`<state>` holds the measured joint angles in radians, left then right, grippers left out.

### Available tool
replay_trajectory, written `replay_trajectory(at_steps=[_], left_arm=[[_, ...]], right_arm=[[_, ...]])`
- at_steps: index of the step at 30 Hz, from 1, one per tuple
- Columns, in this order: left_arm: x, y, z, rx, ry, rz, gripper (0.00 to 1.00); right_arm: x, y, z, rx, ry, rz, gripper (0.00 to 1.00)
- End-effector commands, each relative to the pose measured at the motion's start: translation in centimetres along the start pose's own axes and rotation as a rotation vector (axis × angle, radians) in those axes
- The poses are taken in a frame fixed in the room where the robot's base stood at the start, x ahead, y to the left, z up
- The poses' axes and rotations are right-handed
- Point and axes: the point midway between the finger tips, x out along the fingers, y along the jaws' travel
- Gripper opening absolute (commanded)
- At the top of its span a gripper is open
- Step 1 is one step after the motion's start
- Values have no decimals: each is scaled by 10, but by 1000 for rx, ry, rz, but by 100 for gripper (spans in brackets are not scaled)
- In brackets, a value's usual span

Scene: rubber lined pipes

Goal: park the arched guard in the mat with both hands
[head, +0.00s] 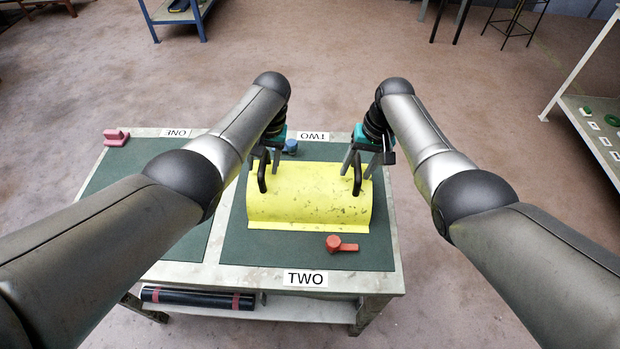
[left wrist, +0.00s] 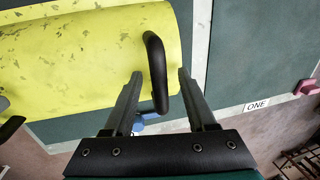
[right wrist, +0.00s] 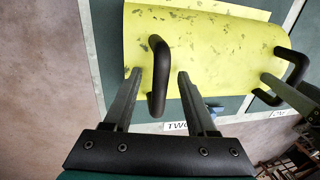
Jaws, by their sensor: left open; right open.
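The yellow arched guard (head: 310,197) lies on the right-hand dark green mat (head: 290,252), beside the label TWO. It has a black handle at each end. My left gripper (head: 265,172) is open at the left handle (left wrist: 156,72); in the left wrist view that handle stands between the spread fingers (left wrist: 160,78). My right gripper (head: 357,170) is open at the right handle (right wrist: 158,75); in the right wrist view that handle also stands between the fingers (right wrist: 160,75). Neither gripper is shut on a handle. The left-hand mat (head: 180,235) is partly hidden by my left arm.
A red valve-like piece (head: 341,244) lies in front of the guard and a blue one (head: 291,146) behind it. A pink block (head: 116,138) sits at the table's far left corner. A black roll (head: 198,298) lies on the lower shelf.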

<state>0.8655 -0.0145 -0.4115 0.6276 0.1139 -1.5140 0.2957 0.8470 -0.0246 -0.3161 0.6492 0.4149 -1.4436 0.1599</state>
Motion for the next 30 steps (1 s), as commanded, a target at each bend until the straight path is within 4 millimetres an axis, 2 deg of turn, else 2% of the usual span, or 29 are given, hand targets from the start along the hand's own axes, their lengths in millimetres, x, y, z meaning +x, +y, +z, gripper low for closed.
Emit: replay_trajectory(at_steps=[7,22,30], left_arm=[[0,0,0,0,1,0,56],[0,0,0,0,1,0,0],[0,0,0,0,0,0,0]], right_arm=[[0,0,0,-1,0,0,56],[0,0,0,0,-1,0,0],[0,0,0,0,-1,0,0]])
